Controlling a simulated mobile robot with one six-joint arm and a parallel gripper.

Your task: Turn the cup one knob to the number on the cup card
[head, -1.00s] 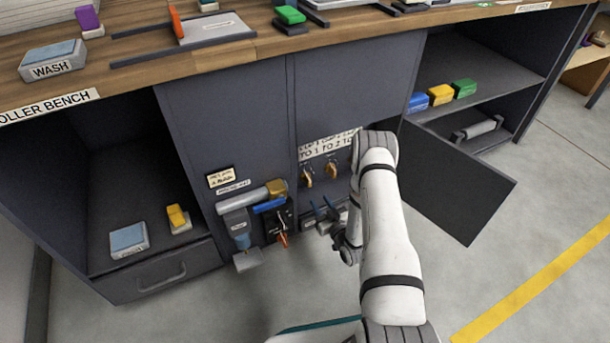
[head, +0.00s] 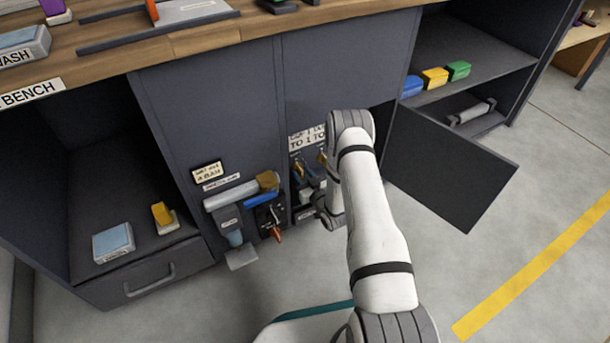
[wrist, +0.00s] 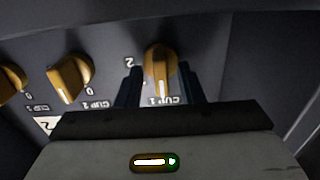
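The cup one knob (wrist: 160,60), yellow with a white line, shows in the wrist view above an upside-down "CUP 1" label. Its white line points down in that view, toward the label; a "2" is printed to its left. My gripper (wrist: 161,88) is at the knob, its two dark blue fingers apart on either side; I cannot tell whether they touch it. In the head view my gripper (head: 311,183) is low at the cabinet front. The cup card (head: 307,136) is above the knobs, partly hidden by my arm; "TO 1" is readable under the first cup.
The cup 2 knob (wrist: 70,78) and a third knob (wrist: 10,82) sit beside it. An open cabinet door (head: 450,170) stands to the right.

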